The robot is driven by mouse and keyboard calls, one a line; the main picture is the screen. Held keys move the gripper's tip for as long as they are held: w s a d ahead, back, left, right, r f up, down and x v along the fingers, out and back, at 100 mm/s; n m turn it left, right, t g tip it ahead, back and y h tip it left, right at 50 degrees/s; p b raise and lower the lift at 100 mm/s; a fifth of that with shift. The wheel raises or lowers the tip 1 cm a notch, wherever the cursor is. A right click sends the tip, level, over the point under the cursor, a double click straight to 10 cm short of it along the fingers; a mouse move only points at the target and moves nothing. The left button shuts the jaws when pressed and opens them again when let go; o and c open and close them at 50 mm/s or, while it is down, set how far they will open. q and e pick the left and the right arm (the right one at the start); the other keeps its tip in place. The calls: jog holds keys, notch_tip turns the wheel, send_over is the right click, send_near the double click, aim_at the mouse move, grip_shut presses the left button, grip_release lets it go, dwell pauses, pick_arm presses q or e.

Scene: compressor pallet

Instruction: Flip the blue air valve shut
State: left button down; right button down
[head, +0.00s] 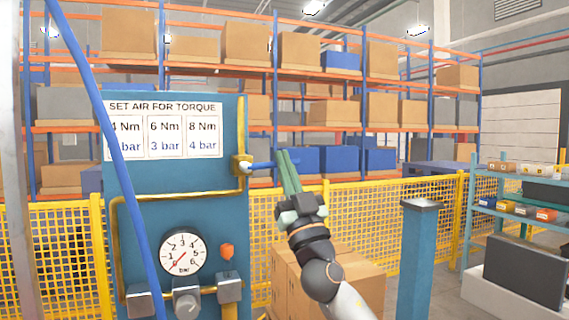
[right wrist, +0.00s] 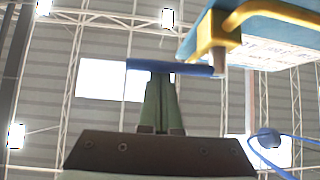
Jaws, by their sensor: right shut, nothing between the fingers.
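The blue air valve handle (head: 262,165) sticks out level to the right from its yellow valve body (head: 241,167), on the right edge of the blue panel. My right gripper (head: 287,154) is shut and empty, its green fingers pointing up at the handle's free end. In the right wrist view the handle (right wrist: 180,69) crosses in front of the tips of my right gripper (right wrist: 160,77) and hides them partly. Whether they touch I cannot tell. The valve body (right wrist: 215,38) also shows there. My left gripper is not in view.
The blue panel (head: 175,205) carries a torque chart (head: 163,130), a pressure gauge (head: 183,254) with its needle toward the low end, and a knob (head: 187,303). A blue hose (head: 115,150) crosses in front. A blue post (head: 417,260) stands right of my right arm.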

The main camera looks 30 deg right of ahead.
jog(key=m+h+b, duration=0.1)
jog(key=f+m+h+b, duration=0.1)
jog(key=m+h, duration=0.1)
jog(key=shift+f+g+b, duration=0.25)
jog(key=shift+g+b, duration=0.05)
jog(key=shift+b, duration=0.1)
